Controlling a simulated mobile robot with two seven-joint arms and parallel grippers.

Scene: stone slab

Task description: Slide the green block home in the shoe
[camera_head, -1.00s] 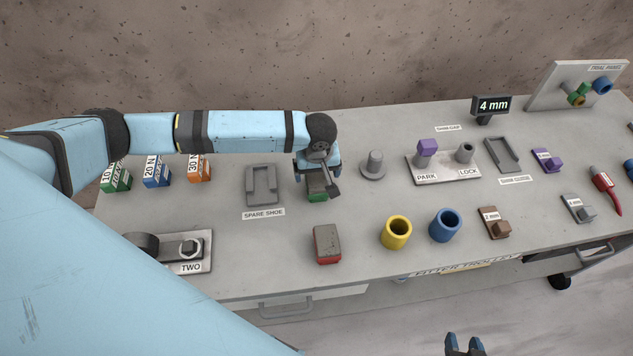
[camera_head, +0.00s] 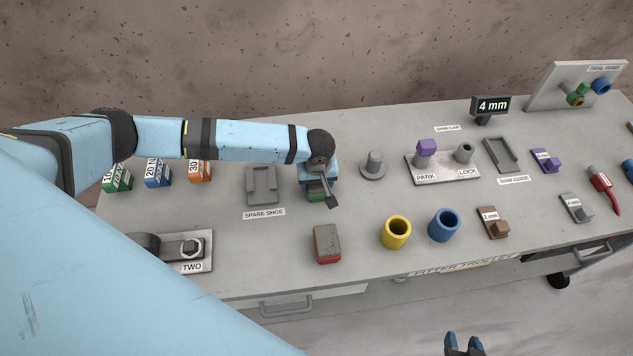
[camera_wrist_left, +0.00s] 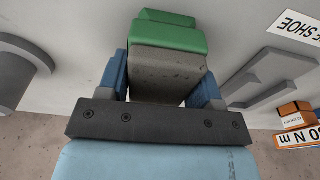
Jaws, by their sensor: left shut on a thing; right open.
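The green block (camera_head: 317,197), with a grey part on it, is on or just above the slab; I cannot tell which. My left gripper (camera_head: 318,187) is shut on it. In the left wrist view the block's green part (camera_wrist_left: 168,38) and grey part (camera_wrist_left: 168,72) show between the blue fingers of the left gripper (camera_wrist_left: 165,78). The grey spare shoe (camera_head: 262,199), a U-shaped frame, lies empty to the left of the block; its edge also shows in the left wrist view (camera_wrist_left: 262,82). My right gripper (camera_head: 464,345) is open and empty at the bottom, off the slab.
A grey post (camera_head: 374,165) stands close right of the block. A grey block with a red base (camera_head: 327,244) lies in front. A yellow cup (camera_head: 396,232) and a blue cup (camera_head: 444,225) stand further right. The slab between the spare shoe and the block is clear.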

